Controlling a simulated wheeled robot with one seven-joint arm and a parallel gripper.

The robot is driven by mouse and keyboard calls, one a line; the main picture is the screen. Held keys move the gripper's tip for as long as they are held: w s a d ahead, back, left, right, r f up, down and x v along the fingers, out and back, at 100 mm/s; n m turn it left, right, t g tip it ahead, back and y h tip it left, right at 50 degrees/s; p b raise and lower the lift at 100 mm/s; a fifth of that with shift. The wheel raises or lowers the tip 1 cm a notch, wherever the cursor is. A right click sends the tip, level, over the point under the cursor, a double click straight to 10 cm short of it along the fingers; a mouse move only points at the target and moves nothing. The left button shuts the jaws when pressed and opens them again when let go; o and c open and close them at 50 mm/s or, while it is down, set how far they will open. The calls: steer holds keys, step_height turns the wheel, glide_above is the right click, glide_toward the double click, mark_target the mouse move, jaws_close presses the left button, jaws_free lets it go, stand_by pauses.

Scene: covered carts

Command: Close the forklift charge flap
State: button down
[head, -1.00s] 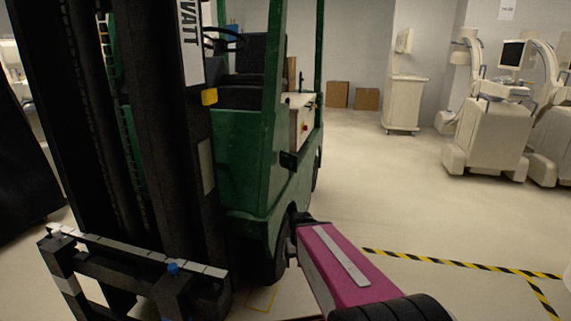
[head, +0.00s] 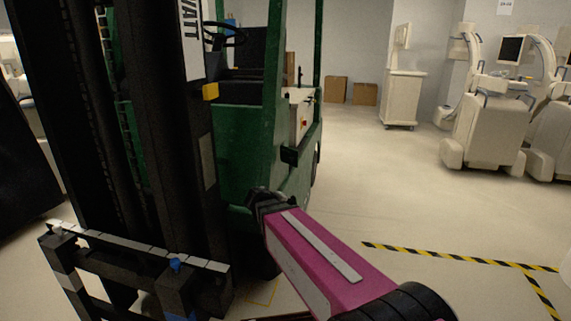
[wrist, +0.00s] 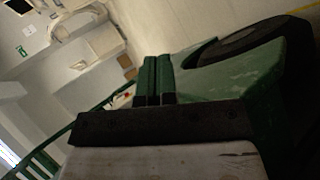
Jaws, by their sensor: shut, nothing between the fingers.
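The green forklift (head: 240,140) stands at the left of the head view, its black mast in front. On its far side is a pale panel (head: 302,112) with a small red spot; a dark block (head: 290,155) sits lower on the body. I cannot tell which part is the charge flap or how far it stands open. My gripper (wrist: 157,62) shows in the wrist view, its two green fingers side by side and shut, with nothing between them. The forklift's green bodywork (wrist: 240,75) lies just right of the fingers.
The forklift's fork carriage (head: 130,250) juts out at the lower left. White medical machines (head: 490,120) and a white cabinet (head: 403,95) stand at the back right. Cardboard boxes (head: 350,91) sit by the wall. The floor right of the forklift is open, with yellow-black tape (head: 450,258).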

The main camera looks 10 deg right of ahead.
steer(key=w+a+r+n+t+h, duration=0.2)
steer(key=w+a+r+t, duration=0.1)
steer(key=a+r, duration=0.3)
steer(key=w+a+r+n+t+h, duration=0.1)
steer(key=w+a+r+t+h, duration=0.2)
steer(key=r, duration=0.5)
steer(key=y, duration=0.1)
glide_toward(289, 160)
steer(key=x, duration=0.7)
steer(key=shift+w+d+f, duration=0.1)
steer(key=shift+d, duration=0.15)
